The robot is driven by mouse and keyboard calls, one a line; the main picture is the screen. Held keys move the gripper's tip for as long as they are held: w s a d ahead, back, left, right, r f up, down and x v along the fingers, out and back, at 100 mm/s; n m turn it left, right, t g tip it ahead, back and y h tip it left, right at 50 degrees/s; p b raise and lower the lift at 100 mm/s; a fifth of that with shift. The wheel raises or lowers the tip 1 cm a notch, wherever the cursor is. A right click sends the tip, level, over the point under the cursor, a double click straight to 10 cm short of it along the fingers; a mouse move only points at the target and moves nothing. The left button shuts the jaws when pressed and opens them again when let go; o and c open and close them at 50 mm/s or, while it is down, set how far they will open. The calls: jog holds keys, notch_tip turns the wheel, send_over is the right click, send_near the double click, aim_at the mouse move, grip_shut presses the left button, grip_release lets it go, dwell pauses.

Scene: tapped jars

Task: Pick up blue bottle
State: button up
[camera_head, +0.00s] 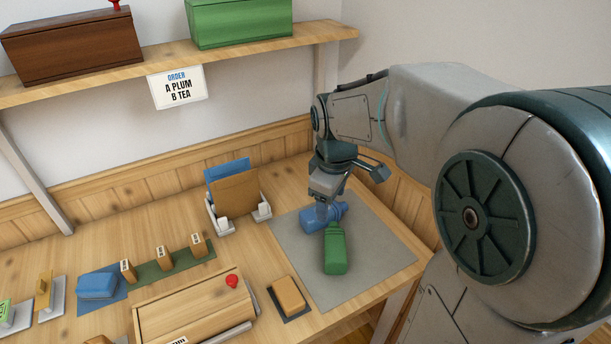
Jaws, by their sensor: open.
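The blue bottle (312,221) lies on its side on a grey mat (375,257) at the right of the table, its neck end toward the right. My gripper (324,208) points down right over it and hides part of its middle. I cannot tell whether the fingers touch the bottle. The gripper is open. A green bottle (335,252) lies on the same mat just in front of the blue one, its neck close to the blue bottle and my fingers.
A holder with blue and brown boards (236,194) stands left of the mat. A wooden box (195,304) with a red knob and a sponge-like block (289,294) are at the front. A shelf (120,79) with boxes hangs above. The mat's right part is clear.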

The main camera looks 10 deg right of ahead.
jog(key=w+f+n+g+p, duration=0.2)
jog(key=w+f+n, duration=0.3)
jog(key=w+n, duration=0.75)
jog(key=shift+m, duration=0.45)
jog(key=f, duration=0.3)
jog(key=w+f, duration=0.1)
jog(key=f, duration=0.2)
jog(key=w+f, duration=0.1)
jog(key=f, duration=0.2)
jog(key=shift+f, duration=0.2)
jog(key=shift+s+d+f+p, duration=0.15)
jog(key=shift+f+p, duration=0.65)
jog(key=shift+f, duration=1.95)
jog(key=c, duration=0.8)
